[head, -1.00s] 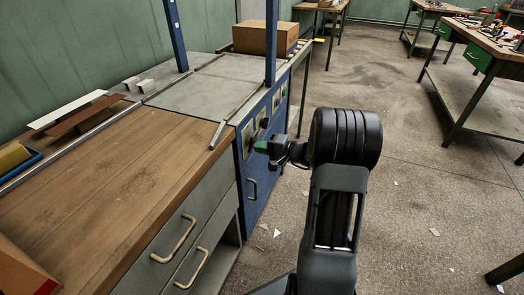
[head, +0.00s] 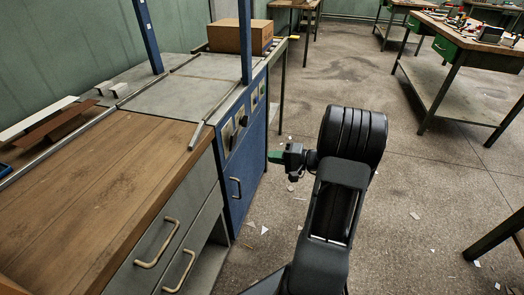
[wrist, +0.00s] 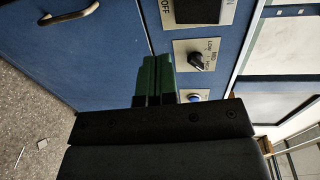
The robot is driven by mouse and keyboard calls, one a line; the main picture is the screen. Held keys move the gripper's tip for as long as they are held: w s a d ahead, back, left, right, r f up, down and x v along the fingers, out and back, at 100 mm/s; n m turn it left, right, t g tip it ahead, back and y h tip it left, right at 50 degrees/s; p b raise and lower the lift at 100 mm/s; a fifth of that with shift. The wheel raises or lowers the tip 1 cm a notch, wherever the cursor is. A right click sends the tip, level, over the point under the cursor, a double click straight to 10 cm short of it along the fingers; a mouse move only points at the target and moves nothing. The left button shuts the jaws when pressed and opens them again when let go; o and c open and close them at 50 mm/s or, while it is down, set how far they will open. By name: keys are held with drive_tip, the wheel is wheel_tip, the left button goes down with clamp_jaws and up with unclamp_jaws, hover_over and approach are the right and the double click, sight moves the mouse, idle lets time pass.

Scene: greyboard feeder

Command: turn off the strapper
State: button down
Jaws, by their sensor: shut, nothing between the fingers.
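The strapper is a blue cabinet (head: 240,165) with a grey top (head: 185,95) and blue posts, left of centre in the head view. Its front carries small control plates and dark knobs (head: 243,121). In the wrist view, a plate marked OFF (wrist: 168,12) with a dark switch is cut by the top edge. Below it are a black knob on a LOW/MID/HIGH plate (wrist: 196,60) and a blue button (wrist: 194,98), partly hidden. My gripper (head: 275,157) has green fingertips, shut and empty, just right of the cabinet front. The fingertips (wrist: 154,62) appear left of the knob; contact cannot be told.
A wooden bench with grey drawers (head: 175,225) adjoins the strapper. A cardboard box (head: 240,37) stands behind the strapper's top. Workbenches (head: 465,42) stand at the right. The floor (head: 430,190) between is open, with paper scraps.

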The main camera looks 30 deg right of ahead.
drive_tip(key=shift+s+d+f, duration=0.2)
drive_tip(key=shift+s+d, duration=0.45)
drive_tip(key=shift+s, duration=0.05)
